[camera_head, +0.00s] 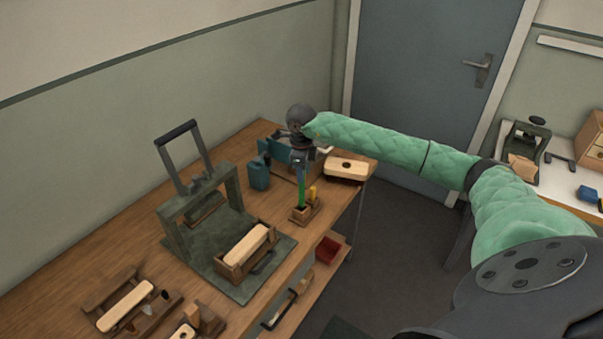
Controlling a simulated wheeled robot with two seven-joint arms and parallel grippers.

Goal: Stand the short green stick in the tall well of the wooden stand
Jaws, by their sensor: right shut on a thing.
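My right gripper (301,163) points down over the far right part of the workbench, its arm coming in from the right. It is shut on the green stick (301,186), which hangs upright below it. The wooden stand (306,214) is directly under the stick, near the bench's right edge. The stick's lower end meets the left part of the stand; I cannot tell whether it is inside a well or just in front of or above it. A short yellow piece (312,193) stands upright at the stand's right part. My left gripper is not in view.
A teal container (259,174) and a grey box lie behind the stand. A dark green press (188,229) with a wooden block stands to the left. Wooden pieces (125,305) lie at the near left.

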